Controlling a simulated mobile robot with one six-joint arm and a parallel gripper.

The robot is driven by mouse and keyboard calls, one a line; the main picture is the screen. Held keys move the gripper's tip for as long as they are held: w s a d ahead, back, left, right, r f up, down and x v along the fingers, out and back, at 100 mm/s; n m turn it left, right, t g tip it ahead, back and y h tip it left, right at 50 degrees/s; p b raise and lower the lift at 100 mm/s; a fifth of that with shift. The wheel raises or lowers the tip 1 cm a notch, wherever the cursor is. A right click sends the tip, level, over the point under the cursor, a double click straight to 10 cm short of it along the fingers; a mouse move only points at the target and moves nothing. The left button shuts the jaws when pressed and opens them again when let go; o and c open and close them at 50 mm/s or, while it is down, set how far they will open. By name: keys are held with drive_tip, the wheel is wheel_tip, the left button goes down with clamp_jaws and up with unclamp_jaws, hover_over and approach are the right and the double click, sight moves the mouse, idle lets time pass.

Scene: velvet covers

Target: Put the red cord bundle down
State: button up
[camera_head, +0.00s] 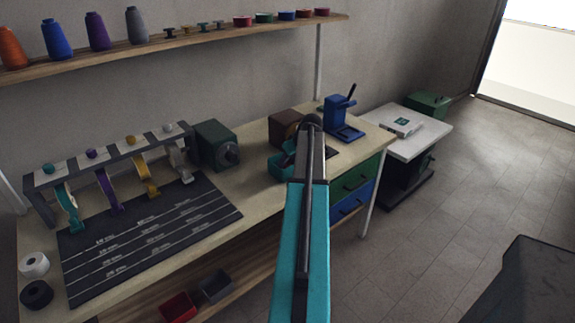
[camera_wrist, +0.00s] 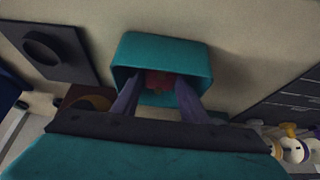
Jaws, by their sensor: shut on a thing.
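In the wrist view, the red cord bundle (camera_wrist: 160,80) is a small dark-red patch between the fingertips of my gripper (camera_wrist: 158,92). The gripper is shut on it. The fingers reach into the open mouth of a teal bin (camera_wrist: 165,48), and the bundle shows inside the mouth. I cannot tell whether it touches the bin's floor. In the head view, the teal bin (camera_head: 279,170) is on the workbench (camera_head: 255,190), partly hidden by my arm. The gripper and the bundle are hidden behind my arm there.
A brown box (camera_head: 284,123) and a blue press (camera_head: 342,115) stand near the bin. A green machine (camera_head: 215,147) is to its left. A ribbon rack (camera_head: 110,165) and a dark marked mat (camera_head: 150,240) fill the bench's left. A white side table (camera_head: 410,135) stands right.

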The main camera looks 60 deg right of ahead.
drive_tip(key=shift+f, duration=0.95)
drive_tip(key=shift+f, duration=0.2)
drive_tip(key=o, duration=1.1)
drive_tip(key=shift+r, duration=0.2)
drive_tip(key=b+v, duration=0.1)
drive_tip(key=v, duration=1.1)
drive_tip(key=shift+b, duration=0.35)
drive_tip(key=shift+s, duration=0.1)
